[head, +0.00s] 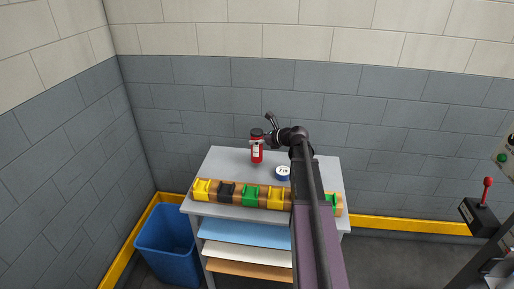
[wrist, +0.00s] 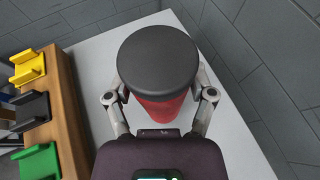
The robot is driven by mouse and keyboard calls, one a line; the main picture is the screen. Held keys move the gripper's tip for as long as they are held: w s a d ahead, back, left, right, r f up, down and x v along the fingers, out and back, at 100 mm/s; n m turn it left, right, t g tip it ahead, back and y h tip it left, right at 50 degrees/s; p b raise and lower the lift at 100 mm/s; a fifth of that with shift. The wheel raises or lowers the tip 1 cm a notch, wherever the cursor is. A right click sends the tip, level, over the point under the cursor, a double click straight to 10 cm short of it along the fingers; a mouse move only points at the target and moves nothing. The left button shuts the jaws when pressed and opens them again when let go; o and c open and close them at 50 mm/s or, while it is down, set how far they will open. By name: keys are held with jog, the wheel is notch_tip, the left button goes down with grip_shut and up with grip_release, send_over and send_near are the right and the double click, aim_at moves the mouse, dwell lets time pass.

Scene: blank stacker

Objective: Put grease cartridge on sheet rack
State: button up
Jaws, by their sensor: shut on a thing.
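The grease cartridge (head: 257,154) is a red cylinder with a black cap and a pale label. It is upright over the back part of the sheet rack's grey top (head: 226,160). In the wrist view the cartridge (wrist: 158,55) fills the middle, cap toward the camera. My gripper (wrist: 160,97) has a finger on each side of it and is shut on it. The gripper (head: 262,140) is small and partly hidden in the head view. I cannot tell whether the cartridge's base touches the rack top.
A wooden rail with yellow, black and green clips (head: 251,196) runs along the rack's front edge. A blue-and-white tape roll (head: 283,173) lies right of the cartridge. Coloured sheets (head: 246,233) fill lower shelves. A blue bin (head: 166,243) stands left; a wall is behind.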

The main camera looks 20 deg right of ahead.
aim_at(257, 146)
jog(key=shift+f+b, duration=1.85)
jog(key=shift+f, duration=0.05)
jog(key=shift+f, duration=0.15)
jog(key=o, duration=1.3)
jog(key=shift+c, duration=0.2)
jog(key=shift+r, duration=0.2)
jog(key=shift+s+r, duration=0.1)
jog(key=p+v, duration=0.4)
jog(key=v, duration=0.8)
